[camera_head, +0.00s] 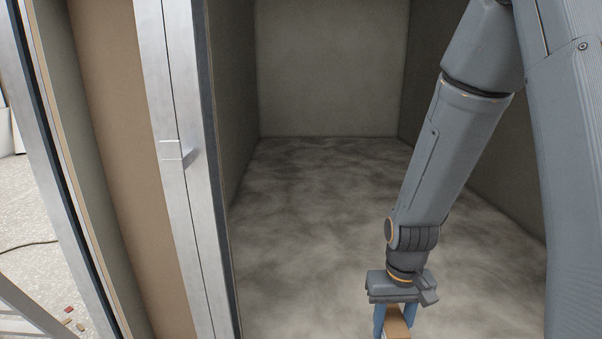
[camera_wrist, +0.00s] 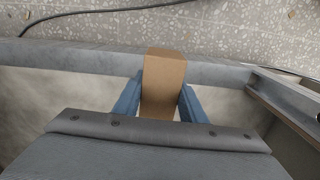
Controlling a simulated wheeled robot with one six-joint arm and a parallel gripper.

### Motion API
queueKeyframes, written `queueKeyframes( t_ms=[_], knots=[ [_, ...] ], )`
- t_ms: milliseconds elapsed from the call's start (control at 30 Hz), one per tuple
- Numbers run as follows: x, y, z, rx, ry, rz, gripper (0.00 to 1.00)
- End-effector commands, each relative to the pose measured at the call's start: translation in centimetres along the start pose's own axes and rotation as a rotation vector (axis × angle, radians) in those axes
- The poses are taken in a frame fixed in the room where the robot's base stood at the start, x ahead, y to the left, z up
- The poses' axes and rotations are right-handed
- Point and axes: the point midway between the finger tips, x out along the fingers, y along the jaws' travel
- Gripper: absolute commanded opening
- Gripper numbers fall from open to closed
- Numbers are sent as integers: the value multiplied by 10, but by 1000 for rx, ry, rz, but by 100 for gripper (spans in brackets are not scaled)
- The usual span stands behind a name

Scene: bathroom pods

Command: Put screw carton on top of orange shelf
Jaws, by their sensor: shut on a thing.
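My gripper (camera_head: 396,322) is at the bottom of the head view, pointing down, with its blue fingers shut on a brown carton (camera_head: 398,326). The lower part of the carton is cut off by the picture's edge. In the wrist view the carton (camera_wrist: 164,82) is a plain tan-brown box held between the two blue fingers of my gripper (camera_wrist: 158,105). No print on it can be made out. No orange shelf shows in either view.
A bare pod with a mottled grey floor (camera_head: 320,215) and plain walls lies ahead. A metal door frame (camera_head: 180,150) with a small latch stands at left. In the wrist view, a grey sill (camera_wrist: 60,52) crosses under the carton, with speckled floor and a dark cable (camera_wrist: 95,12) beyond.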

Motion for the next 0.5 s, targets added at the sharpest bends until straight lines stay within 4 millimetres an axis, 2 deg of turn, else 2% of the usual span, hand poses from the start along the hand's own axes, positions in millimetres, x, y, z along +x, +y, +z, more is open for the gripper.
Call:
queueKeyframes(
  t_ms=[33, 500],
  knots=[
    [-12, 0, 2, 0, 1, 0, 5],
    [-70, 0, 7, 1, 1, 0, 5]
  ],
)
